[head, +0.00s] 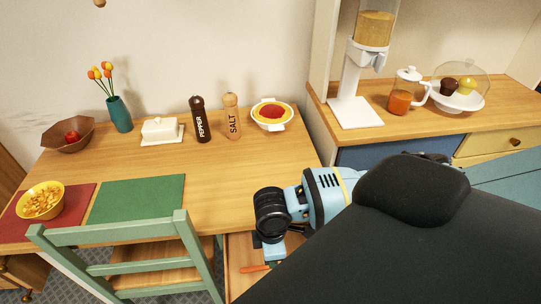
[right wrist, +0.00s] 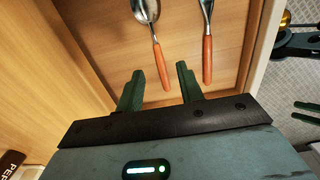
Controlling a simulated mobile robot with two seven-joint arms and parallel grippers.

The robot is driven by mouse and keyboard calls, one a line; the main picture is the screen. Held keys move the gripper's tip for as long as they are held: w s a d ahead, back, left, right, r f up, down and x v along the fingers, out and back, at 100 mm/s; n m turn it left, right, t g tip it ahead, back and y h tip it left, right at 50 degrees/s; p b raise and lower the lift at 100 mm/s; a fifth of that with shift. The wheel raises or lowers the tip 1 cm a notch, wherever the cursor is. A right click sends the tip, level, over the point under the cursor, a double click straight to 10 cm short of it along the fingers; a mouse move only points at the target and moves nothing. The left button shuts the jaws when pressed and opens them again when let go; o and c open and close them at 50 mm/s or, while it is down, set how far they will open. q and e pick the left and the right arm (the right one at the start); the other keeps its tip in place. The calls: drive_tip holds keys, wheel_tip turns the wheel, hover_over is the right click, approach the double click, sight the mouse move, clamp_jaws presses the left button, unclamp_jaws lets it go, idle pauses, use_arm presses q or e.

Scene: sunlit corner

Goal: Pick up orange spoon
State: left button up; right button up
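An orange-handled spoon (right wrist: 159,62) with a metal bowl lies in the open wooden drawer (right wrist: 120,22). A second orange-handled metal utensil (right wrist: 207,58) lies to its right, its head partly cut off by the top edge. My right gripper (right wrist: 160,72) is open and empty above the drawer, with the end of the spoon's handle showing between its two fingers. In the head view my right arm hides most of the drawer (head: 240,250); only a bit of an orange handle (head: 254,268) shows.
A green chair (head: 120,238) stands left of the drawer. The table above holds a pepper mill (head: 200,122), a salt mill (head: 231,118), a pie dish (head: 271,124), a butter dish (head: 161,140) and a yellow bowl (head: 42,211). The drawer's pale side wall (right wrist: 262,40) rises at the right.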

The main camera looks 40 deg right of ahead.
drive_tip(key=shift+d+f+b, duration=0.15)
drive_tip(key=shift+f+b, duration=0.05)
drive_tip(key=shift+f, duration=1.55)
drive_tip(key=shift+d+f+b, duration=0.1)
drive_tip(key=shift+f+b, duration=0.05)
drive_tip(key=shift+f, duration=1.55)
clamp_jaws()
